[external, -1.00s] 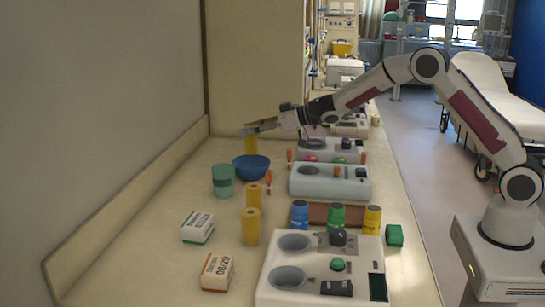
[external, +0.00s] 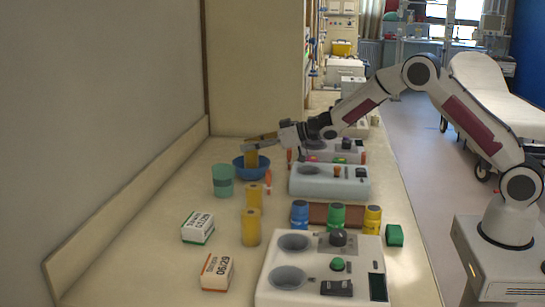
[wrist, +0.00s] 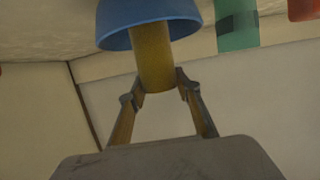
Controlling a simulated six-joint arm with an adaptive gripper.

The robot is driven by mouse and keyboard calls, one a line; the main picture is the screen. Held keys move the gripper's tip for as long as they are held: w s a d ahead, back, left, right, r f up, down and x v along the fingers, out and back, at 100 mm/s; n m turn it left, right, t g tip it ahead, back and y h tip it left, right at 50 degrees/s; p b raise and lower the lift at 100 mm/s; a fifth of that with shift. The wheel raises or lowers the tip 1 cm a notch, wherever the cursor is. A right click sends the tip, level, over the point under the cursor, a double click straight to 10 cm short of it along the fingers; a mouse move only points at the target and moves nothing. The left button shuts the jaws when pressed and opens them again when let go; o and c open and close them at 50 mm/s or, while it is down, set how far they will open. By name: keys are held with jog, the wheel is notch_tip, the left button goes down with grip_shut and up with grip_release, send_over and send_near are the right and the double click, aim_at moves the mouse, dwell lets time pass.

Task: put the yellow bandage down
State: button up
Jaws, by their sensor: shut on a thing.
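My gripper (external: 255,146) is shut on a yellow bandage roll (external: 250,159), held upright at the blue bowl (external: 238,171). In the wrist view the gripper's fingers (wrist: 160,84) pinch one end of the bandage (wrist: 153,62). Its other end overlaps the bowl (wrist: 115,38). I cannot tell whether the bandage is within the rim or just in front of it, nor whether it touches the bowl.
A green cup (external: 222,181) stands left of the bowl, and an orange-red item (external: 268,181) is close to its right. Two more yellow rolls (external: 254,196) (external: 250,228) stand nearer the camera. A grey device (external: 330,183) lies right. Open counter lies left.

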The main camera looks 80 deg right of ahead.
jog(key=o, duration=1.2)
jog(key=shift+r, duration=3.55)
